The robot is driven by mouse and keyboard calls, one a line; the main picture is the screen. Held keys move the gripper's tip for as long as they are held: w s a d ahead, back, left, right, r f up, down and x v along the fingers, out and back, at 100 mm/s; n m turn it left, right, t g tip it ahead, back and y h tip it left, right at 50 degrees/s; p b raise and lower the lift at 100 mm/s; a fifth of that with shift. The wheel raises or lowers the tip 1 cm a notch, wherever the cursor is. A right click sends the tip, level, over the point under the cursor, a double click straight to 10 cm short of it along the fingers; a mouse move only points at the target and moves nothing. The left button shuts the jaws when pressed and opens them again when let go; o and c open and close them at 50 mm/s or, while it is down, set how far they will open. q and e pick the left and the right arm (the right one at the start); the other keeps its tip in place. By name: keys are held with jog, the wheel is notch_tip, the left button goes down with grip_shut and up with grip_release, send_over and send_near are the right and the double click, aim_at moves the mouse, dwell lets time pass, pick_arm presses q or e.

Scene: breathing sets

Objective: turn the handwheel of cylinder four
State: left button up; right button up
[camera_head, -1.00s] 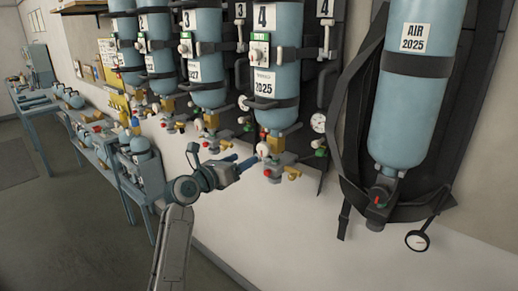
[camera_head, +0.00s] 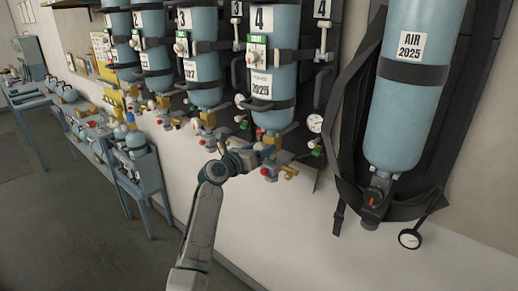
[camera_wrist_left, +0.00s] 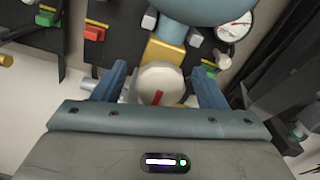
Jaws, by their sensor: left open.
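Cylinder four (camera_head: 273,75) is the blue cylinder labelled 4, hanging upside down on the wall rack in the head view. Its valve (camera_head: 270,145) is at the bottom end. In the left wrist view, its pale round handwheel (camera_wrist_left: 160,84) with a red mark lies between the two blue fingers of my left gripper (camera_wrist_left: 158,88). The fingers are apart, one on each side of the handwheel. A brass block (camera_wrist_left: 165,55) sits just behind the wheel. In the head view my left gripper (camera_head: 262,155) is at the valve and partly hides it. My right gripper is not in view.
More numbered cylinders (camera_head: 205,60) hang to the left with similar valves. A larger AIR cylinder (camera_head: 402,110) with black straps hangs to the right. A gauge (camera_head: 315,123) sits beside the valve. Blue benches (camera_head: 140,175) stand along the wall at left.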

pick_arm(q)
jog(key=c, duration=1)
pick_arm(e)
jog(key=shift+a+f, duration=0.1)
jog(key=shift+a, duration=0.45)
